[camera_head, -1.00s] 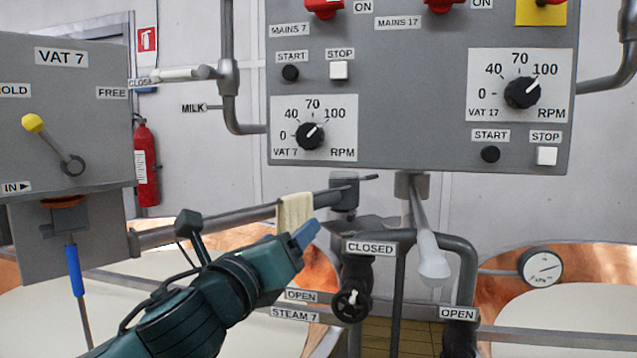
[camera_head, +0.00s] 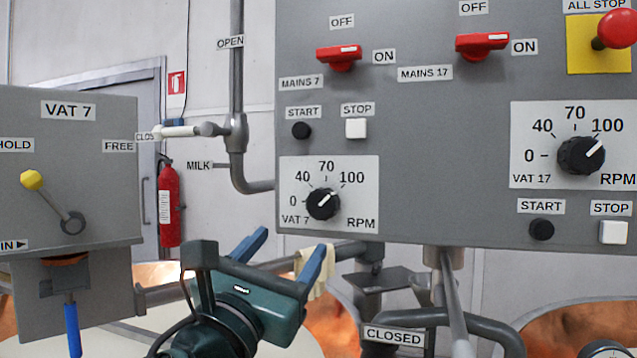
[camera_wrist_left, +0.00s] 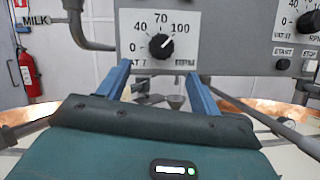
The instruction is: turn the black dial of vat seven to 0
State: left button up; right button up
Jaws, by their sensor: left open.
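The black dial of vat seven (camera_head: 323,204) sits on a white scale plate (camera_head: 350,168) marked 0, 40, 70, 100 and RPM. Its white pointer slants up and right, well away from 0, toward the 100 side. My left gripper (camera_head: 290,246) is open and empty, with its two blue fingers spread, below and a little left of the dial in the head view. In the left wrist view the dial (camera_wrist_left: 159,47) shows beyond and just above the fingertips (camera_wrist_left: 155,74), between them sideways. I see no contact. My right gripper is not in view.
Above the dial are a black START button (camera_head: 301,130), a white STOP button (camera_head: 356,128) and a red MAINS 7 switch (camera_head: 339,56). The VAT 17 dial (camera_head: 581,155) is to the right. A cloth (camera_head: 314,268) hangs on a pipe behind the gripper. A milk pipe (camera_head: 238,165) runs left of the panel.

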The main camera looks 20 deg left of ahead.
aim_at(319, 208)
pick_arm(q)
jog(key=p+x, duration=0.4)
jog(key=x, duration=0.5)
jog(key=shift+w+d+r+p, duration=0.15)
jog(key=shift+w+r+p, duration=0.1)
jog(key=shift+w+p, duration=0.1)
jog(key=shift+w+r, duration=0.15)
jog(key=shift+w, duration=0.45)
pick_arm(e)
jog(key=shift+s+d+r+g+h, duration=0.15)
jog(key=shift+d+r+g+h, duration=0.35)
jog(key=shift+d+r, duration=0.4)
pick_arm(q)
jog(key=shift+c, duration=0.4)
jog(key=c, duration=0.9)
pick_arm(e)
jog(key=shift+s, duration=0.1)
